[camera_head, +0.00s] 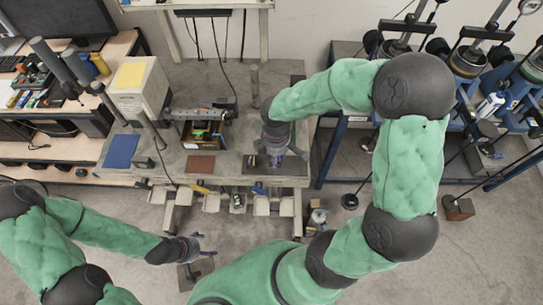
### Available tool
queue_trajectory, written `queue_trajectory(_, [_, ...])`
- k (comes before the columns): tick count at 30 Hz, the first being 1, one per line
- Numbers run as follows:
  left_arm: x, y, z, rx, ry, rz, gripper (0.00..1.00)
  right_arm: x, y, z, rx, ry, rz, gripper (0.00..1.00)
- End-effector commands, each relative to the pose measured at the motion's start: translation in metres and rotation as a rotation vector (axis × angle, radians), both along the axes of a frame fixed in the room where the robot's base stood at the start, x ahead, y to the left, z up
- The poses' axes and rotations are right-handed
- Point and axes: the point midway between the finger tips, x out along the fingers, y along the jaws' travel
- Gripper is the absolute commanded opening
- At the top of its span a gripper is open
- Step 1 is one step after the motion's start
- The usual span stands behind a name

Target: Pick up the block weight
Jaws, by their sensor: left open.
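My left gripper (206,246) is at the lower left, its purple fingers spread and empty, pointing right. A small dark block-like piece (190,272) shows on the floor just below it in the picture. It may be the block weight; it is too small to be sure. Another brown block with a thin rod (458,208) stands on the floor at the right, far from both grippers. My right gripper (276,157) points down over the front of the grey workbench (225,160); its fingers are too small and dark to read.
A tray of small parts (203,135), a blue mat (121,151), a brown plate (200,164) and a beige box (137,84) are on the bench. Blue lever frames (505,95) stand at the right. A round black weight (350,201) is on the floor. Floor at lower right is clear.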

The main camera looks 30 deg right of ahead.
Motion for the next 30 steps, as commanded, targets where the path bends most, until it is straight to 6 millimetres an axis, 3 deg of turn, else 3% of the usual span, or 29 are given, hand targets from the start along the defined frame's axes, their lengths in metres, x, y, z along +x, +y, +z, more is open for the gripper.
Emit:
queue_trajectory(1, [0.000, 0.000, 0.004, 0.000, 0.000, 0.000, 0.74, -0.007, -0.001, 0.015, -0.001, -0.009, -0.002, 0.00])
queue_trajectory(5, [0.000, 0.000, 0.009, 0.000, 0.000, 0.000, 0.74, -0.030, -0.001, 0.040, -0.001, -0.008, -0.001, 0.00])
queue_trajectory(15, [0.000, 0.000, 0.013, 0.000, 0.000, 0.000, 0.74, -0.090, -0.001, 0.063, 0.000, -0.006, -0.002, 0.00])
queue_trajectory(21, [0.000, 0.000, 0.016, 0.000, 0.000, 0.000, 0.74, -0.108, -0.001, 0.071, -0.001, -0.005, -0.002, 0.00])
queue_trajectory(30, [0.000, 0.000, 0.016, 0.000, 0.000, 0.000, 0.74, -0.116, -0.001, 0.073, -0.001, -0.003, -0.001, 0.00])
